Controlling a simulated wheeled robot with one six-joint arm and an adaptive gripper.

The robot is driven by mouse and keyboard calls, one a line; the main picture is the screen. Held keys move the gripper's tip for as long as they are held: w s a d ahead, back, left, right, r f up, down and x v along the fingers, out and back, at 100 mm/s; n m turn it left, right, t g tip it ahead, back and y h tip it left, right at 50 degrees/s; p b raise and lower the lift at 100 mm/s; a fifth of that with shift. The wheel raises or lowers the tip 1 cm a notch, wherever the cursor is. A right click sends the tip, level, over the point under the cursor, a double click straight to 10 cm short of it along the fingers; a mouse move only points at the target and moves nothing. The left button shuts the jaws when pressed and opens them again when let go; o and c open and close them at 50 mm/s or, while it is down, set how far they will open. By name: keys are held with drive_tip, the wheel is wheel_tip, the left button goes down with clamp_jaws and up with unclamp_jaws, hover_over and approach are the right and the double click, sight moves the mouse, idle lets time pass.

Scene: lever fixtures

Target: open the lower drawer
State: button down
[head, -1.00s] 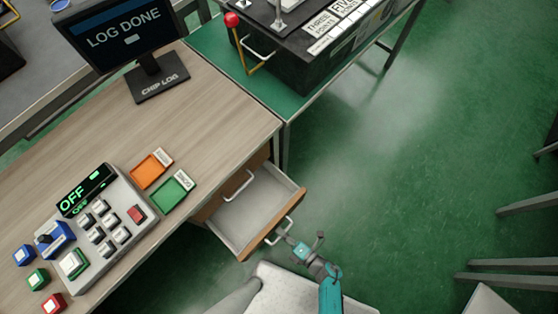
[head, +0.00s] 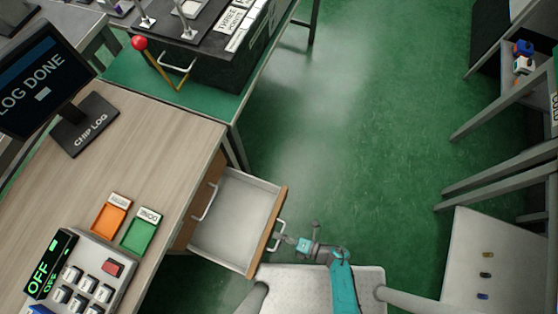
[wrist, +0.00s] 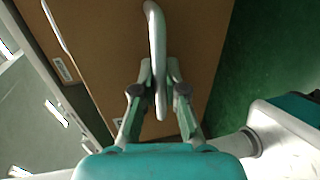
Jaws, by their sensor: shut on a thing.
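The lower drawer (head: 234,212) is pulled out from under the wooden desk. Its inside is pale grey and looks empty. Its brown front panel carries a silver handle, which fills the middle of the wrist view (wrist: 156,50). My gripper (head: 285,240) is at the handle, outside the drawer front. In the wrist view my gripper's fingers (wrist: 159,80) stand on both sides of the handle and are shut on it. Another handle (head: 205,201) shows on the desk-side front above the drawer's back end, still close in to the desk.
The wooden desk (head: 130,160) holds a monitor, an orange tray (head: 111,215), a green tray (head: 141,229) and a control box (head: 85,290). A green table with a black machine (head: 215,55) stands behind. Green floor (head: 340,130) is clear to the right; shelving stands at far right.

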drive_tip(key=c, duration=1.2)
unclamp_jaws()
drive_tip(key=shift+d, duration=0.15)
drive_tip(key=v, duration=1.1)
drive_tip(key=shift+s+d, duration=0.25)
drive_tip(key=shift+d, duration=0.05)
drive_tip(key=shift+a+r, duration=0.1)
